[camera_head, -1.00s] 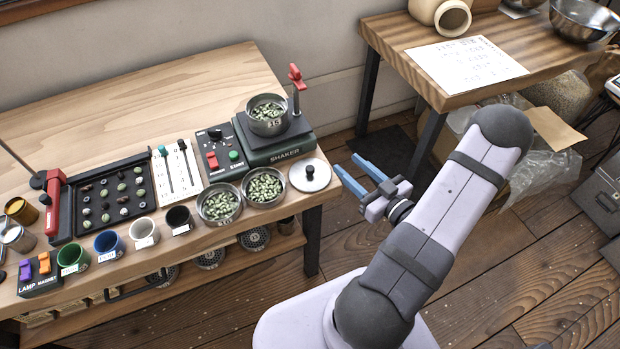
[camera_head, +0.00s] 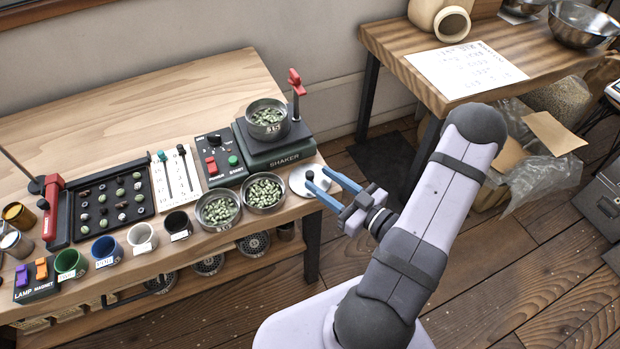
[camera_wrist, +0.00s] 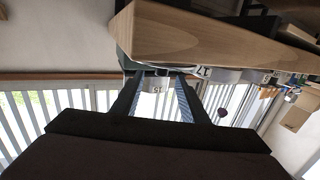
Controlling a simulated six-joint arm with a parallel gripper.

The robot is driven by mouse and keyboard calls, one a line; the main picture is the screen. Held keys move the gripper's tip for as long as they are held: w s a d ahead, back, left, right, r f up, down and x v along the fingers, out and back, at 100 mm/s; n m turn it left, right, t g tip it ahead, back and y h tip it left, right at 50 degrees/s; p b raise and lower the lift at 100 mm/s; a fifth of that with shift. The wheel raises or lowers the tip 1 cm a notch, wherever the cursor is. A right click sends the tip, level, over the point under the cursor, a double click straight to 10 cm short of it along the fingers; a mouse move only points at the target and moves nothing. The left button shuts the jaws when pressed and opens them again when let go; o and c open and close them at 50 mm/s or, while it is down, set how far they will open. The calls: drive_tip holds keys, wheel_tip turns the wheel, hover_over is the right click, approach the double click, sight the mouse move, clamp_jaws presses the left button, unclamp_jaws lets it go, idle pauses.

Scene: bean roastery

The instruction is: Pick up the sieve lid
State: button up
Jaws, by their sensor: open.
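In the head view the fingertips overlap the lid's right part and appear on either side of or close to the knob. I cannot tell their height above it.
Two sieves of green beans (camera_head: 218,209) (camera_head: 264,192) stand left of the lid. The shaker (camera_head: 278,150) with another sieve (camera_head: 267,119) and a red-topped post (camera_head: 296,90) stands behind it. The workbench's right edge (camera_head: 318,203) is close to my gripper.

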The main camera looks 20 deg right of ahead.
sight(312, 174)
drive_tip(key=shift+p+x, duration=0.45)
drive_tip(key=shift+x, duration=1.95)
clamp_jaws()
